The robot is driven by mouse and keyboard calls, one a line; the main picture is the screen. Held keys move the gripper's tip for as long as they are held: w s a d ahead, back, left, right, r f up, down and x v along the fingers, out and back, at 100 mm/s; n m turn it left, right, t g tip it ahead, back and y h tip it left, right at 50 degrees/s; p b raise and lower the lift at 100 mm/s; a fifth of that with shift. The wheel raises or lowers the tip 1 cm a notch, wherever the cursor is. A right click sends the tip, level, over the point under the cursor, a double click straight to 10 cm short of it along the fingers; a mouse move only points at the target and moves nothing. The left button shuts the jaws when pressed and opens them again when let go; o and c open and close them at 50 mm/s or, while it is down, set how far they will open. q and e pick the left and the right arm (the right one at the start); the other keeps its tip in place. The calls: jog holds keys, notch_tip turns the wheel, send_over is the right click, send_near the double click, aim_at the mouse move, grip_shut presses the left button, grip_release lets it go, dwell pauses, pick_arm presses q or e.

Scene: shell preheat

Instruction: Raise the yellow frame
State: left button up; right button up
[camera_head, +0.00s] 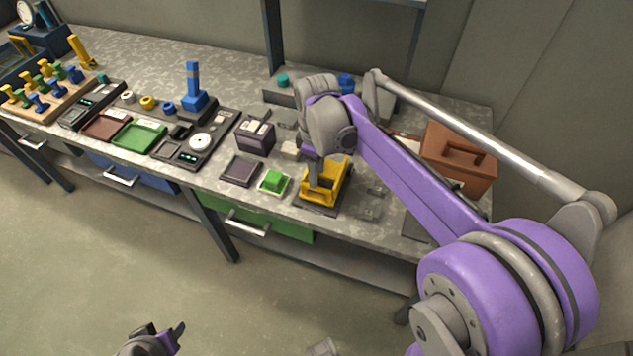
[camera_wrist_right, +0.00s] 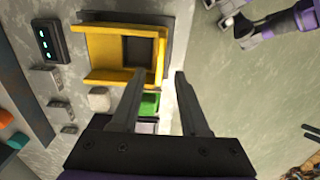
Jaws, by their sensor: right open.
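The yellow frame (camera_head: 343,186) sits on a dark base at the front edge of the workbench, partly hidden by my right gripper. The right wrist view shows its yellow sides (camera_wrist_right: 105,77) around a dark opening. My right gripper (camera_head: 316,188) points down over the frame and is open. In the wrist view, the right gripper's fingers (camera_wrist_right: 158,80) appear on either side of the frame's right edge, with nothing between them; I cannot tell whether they touch it. My left gripper (camera_head: 172,338) is low in front of the bench, away from the frame, its jaws unclear.
A green block (camera_head: 273,181) on a small pad and a dark tray (camera_head: 241,171) lie left of the frame. A brown case (camera_head: 458,158) stands to the right. A dark box (camera_head: 255,137) is behind.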

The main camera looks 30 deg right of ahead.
jog(key=shift+f, duration=2.1)
grip_shut()
